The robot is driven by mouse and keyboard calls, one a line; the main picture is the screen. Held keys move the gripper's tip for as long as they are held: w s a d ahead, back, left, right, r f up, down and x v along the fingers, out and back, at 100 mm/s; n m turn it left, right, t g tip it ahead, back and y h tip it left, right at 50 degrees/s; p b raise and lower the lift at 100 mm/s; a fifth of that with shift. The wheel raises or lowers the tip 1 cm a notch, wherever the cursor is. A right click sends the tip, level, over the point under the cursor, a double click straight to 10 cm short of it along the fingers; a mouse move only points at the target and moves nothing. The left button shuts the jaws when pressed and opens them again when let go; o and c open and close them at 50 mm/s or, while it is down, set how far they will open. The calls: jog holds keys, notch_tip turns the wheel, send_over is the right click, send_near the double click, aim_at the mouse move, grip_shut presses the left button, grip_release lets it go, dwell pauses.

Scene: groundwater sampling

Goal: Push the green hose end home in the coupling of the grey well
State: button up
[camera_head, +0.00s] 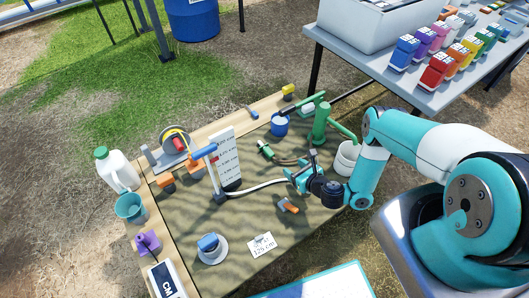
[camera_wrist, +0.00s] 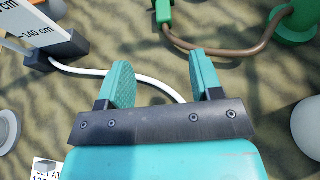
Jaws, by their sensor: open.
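The green hose end (camera_head: 265,148) lies on the mat, with a brown hose (camera_head: 287,161) running right from it toward a green standpipe (camera_head: 320,125). In the wrist view the green end (camera_wrist: 163,12) shows at the top edge, ahead of my gripper and apart from it. My gripper (camera_head: 297,177) is open over the mat. In the wrist view its teal fingers (camera_wrist: 158,62) stand apart with nothing held between them. A pale grey cylinder (camera_head: 346,159) stands right of my gripper, partly behind my arm. I cannot tell whether it is the grey well, and no coupling is clear.
A white hose (camera_wrist: 152,82) passes beneath my fingers to the foot of a white measuring board (camera_head: 226,160). An orange piece (camera_head: 289,206) lies near my gripper. A blue cup (camera_head: 280,125) stands behind. The front middle mat is mostly clear, with a card (camera_head: 262,244).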

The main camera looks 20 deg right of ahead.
aim_at(268, 149)
jog(key=shift+d+f+b, duration=0.15)
jog(key=shift+f+b, duration=0.2)
jog(key=shift+f, duration=0.05)
jog(key=w+f+b, duration=0.1)
jog(key=b, duration=0.2)
jog(key=b+x, duration=0.3)
jog(key=b, duration=0.1)
jog(key=shift+w+f, duration=0.1)
jog(key=shift+w, duration=0.2)
jog(key=b, duration=0.2)
jog(key=w+b, duration=0.1)
jog(key=b, duration=0.2)
jog(key=shift+a+f, duration=0.25)
jog(key=b, duration=0.3)
jog(key=shift+w+a, duration=0.1)
jog(key=shift+w, duration=0.15)
jog(key=b, duration=0.4)
jog(key=shift+w+a+f, duration=0.1)
jog(key=shift+a+f, duration=0.05)
jog(key=x, duration=0.3)
jog(key=shift+w+a+r, duration=0.15)
jog(key=shift+w+r, duration=0.1)
jog(key=shift+w, duration=0.1)
jog(key=shift+b+x, duration=1.1)
jog(key=shift+x, duration=2)
jog(key=shift+r, duration=0.1)
